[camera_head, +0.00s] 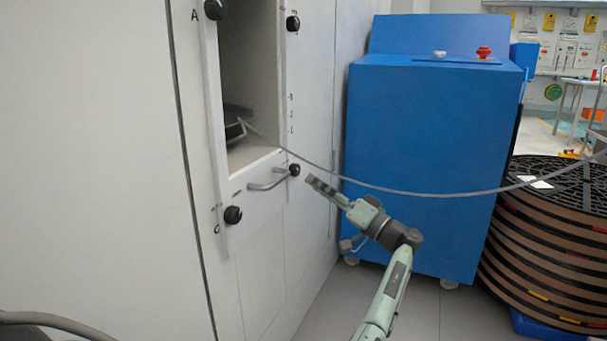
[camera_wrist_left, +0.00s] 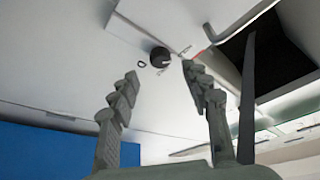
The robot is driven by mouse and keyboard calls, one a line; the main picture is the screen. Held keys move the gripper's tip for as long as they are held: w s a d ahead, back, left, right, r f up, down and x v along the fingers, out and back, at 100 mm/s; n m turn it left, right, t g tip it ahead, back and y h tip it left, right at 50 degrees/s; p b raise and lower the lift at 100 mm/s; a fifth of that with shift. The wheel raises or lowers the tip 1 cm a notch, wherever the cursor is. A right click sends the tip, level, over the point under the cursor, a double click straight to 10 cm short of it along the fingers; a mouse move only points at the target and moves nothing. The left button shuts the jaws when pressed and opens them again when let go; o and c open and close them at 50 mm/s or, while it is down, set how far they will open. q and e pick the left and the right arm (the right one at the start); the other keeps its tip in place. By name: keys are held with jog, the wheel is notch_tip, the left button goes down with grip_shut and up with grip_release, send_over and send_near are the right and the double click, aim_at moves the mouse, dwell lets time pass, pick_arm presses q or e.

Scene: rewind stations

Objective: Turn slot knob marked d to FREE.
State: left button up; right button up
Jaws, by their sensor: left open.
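The slot knob marked d (camera_head: 295,170) is a round black knob on the white cabinet front, at the lower right corner of the open slot, beside a metal bar handle (camera_head: 265,185). In the left wrist view the knob (camera_wrist_left: 160,57) lies beyond my fingertips, between them in the picture, with a small letter beside it. Its setting is too small to read. My left gripper (camera_head: 312,181) is open and empty, just right of the knob and apart from it. It also shows in the left wrist view (camera_wrist_left: 160,75). My right gripper is not in view.
Other black knobs sit at upper left (camera_head: 215,9), upper right (camera_head: 293,23) and lower left (camera_head: 232,214). A grey band (camera_head: 420,193) sags from the slot towards the stacked reels (camera_head: 550,240), passing above my gripper. A blue cabinet (camera_head: 430,150) stands behind my gripper.

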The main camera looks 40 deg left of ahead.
aim_at(298, 173)
pick_arm(q)
jog(key=x, duration=0.5)
jog(key=shift+a+r, duration=0.1)
jog(key=shift+a, duration=0.25)
grip_shut()
